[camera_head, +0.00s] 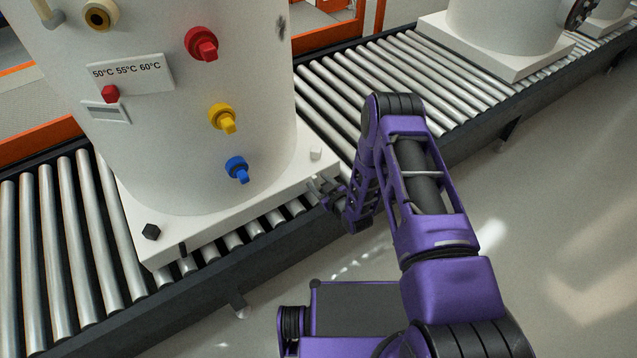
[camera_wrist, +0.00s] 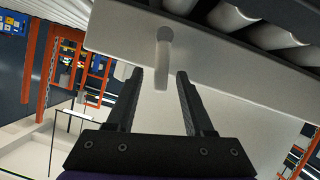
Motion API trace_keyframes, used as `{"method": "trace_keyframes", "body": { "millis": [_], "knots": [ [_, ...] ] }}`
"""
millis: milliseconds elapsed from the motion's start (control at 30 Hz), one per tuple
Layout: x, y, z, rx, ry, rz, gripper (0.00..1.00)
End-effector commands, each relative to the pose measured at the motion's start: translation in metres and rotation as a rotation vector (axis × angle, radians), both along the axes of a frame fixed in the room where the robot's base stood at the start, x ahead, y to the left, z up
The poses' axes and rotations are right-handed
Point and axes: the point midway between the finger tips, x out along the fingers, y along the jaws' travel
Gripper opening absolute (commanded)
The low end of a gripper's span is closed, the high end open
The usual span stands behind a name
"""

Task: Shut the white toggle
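The white toggle (camera_wrist: 163,62) shows in the wrist view as a pale lever hanging from a round pivot on the side face of the tank's white base (camera_wrist: 240,62). My gripper (camera_wrist: 158,76) is open, with one dark finger on each side of the toggle's lower end in the picture. I see gaps on both sides and cannot tell how deep the lever is between the fingers. In the head view my gripper (camera_head: 320,185) is at the right end of the base's front side, below a white block (camera_head: 315,153). The toggle is not clear there.
The white tank (camera_head: 160,130) carries red (camera_head: 202,44), yellow (camera_head: 223,118) and blue (camera_head: 237,169) knobs. A black block (camera_head: 150,231) and a black toggle (camera_head: 183,250) are on its base's left part. The roller conveyor (camera_head: 60,255) runs beneath. Open floor (camera_head: 560,220) lies to the right.

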Motion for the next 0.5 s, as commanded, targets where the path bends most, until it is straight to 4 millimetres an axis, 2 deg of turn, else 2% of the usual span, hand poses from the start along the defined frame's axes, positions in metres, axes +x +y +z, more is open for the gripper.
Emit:
{"method": "trace_keyframes", "body": {
  "millis": [333, 500],
  "knots": [
    [-0.004, -0.001, 0.001, -0.001, 0.002, 0.001, 0.53],
    [-0.023, -0.012, 0.011, -0.001, 0.004, 0.000, 0.53]
  ]
}}
